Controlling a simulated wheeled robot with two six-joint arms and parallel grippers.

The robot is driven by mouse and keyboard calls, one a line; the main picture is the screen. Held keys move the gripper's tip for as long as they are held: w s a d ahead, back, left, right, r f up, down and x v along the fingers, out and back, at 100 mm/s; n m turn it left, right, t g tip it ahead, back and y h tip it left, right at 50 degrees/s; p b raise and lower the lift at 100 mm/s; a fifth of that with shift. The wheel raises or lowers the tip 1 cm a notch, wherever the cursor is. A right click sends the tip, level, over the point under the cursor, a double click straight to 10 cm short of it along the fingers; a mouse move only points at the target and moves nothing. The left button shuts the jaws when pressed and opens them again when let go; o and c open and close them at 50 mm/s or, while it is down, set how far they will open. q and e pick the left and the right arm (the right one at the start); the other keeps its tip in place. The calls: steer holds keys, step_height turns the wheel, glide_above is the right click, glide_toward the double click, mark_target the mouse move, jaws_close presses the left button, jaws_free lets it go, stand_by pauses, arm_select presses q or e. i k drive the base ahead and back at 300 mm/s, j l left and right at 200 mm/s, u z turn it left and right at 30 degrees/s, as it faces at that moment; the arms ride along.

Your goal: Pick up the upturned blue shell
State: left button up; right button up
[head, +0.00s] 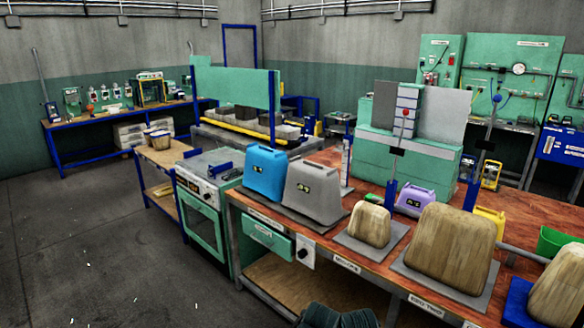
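A blue shell (265,173) stands on the left end of the wooden bench (330,157), a tapered box shape, narrower at the top. A small dark label-like mark shows on its front face. A similar grey shell (312,187) stands close to its right, on a dark grey plate, and overlaps its right edge in this view. The underside of the blue shell is hidden. Neither of my grippers shows in the head view, and nothing is seen touching the blue shell.
Wood-coloured blocks (369,223) (452,245) stand on grey plates along the bench's front. A purple shell (415,199) and slim upright posts stand behind them. Green boxes (432,160) stack at the back. A green oven-like unit (203,213) adjoins the bench's left end. Floor (80,240) at left is open.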

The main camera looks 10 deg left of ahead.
mark_target(265, 169)
steer(key=i+j+z, duration=0.55)
steer(key=j, duration=0.25)
steer(key=i+j, duration=0.15)
steer(key=j, duration=0.15)
steer(key=i+j+z, duration=0.1)
steer(key=j, duration=0.25)
steer(key=i+j, duration=0.4)
steer(key=j, duration=0.25)
steer(key=i+j+z, duration=0.1)
steer(key=j, duration=0.25)
steer(key=i+j, duration=0.2)
steer(key=j, duration=0.15)
